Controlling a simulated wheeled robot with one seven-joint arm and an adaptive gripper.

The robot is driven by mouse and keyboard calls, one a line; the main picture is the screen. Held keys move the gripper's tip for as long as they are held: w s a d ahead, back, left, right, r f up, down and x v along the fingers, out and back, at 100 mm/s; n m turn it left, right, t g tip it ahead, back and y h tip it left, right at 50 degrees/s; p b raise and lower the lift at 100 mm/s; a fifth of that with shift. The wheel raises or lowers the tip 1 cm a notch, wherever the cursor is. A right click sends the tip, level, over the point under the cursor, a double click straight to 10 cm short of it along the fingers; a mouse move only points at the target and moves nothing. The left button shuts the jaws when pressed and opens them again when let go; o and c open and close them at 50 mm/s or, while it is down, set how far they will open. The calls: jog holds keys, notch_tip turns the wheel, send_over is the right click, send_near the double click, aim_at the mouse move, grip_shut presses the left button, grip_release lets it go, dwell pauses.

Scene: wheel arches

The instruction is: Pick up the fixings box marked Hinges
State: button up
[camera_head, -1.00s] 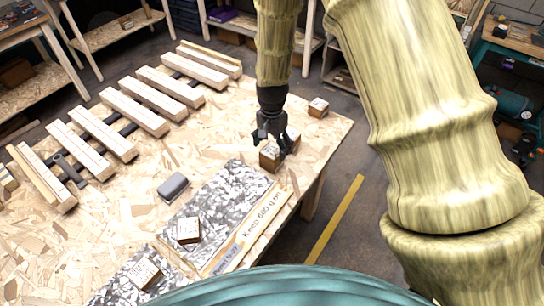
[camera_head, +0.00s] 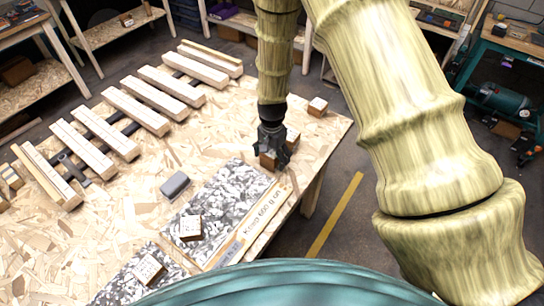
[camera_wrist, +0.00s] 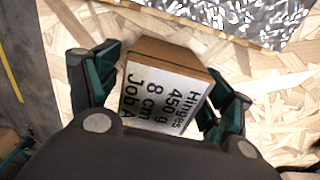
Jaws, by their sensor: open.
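The fixings box marked Hinges (camera_wrist: 160,95) shows in the wrist view as a brown box with a white label reading "Hinges 450 g 8 cm Job A". My gripper (camera_wrist: 160,98) is open, with one green-padded finger on each side of the box. I cannot tell whether either finger touches it. In the head view my gripper (camera_head: 271,152) points down at the bench's right part, and the Hinges box (camera_head: 267,161) is partly hidden behind it.
On the chipboard bench (camera_head: 110,215), another small labelled box (camera_head: 317,106) stands near the far right corner. Two more boxes (camera_head: 190,228) (camera_head: 149,268) lie on the speckled strip at the front. A grey block (camera_head: 175,185) and several wooden slats (camera_head: 135,110) lie to the left.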

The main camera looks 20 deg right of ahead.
jog(key=c, duration=1.4)
jog(key=shift+c, duration=0.2)
jog(key=shift+r, duration=0.1)
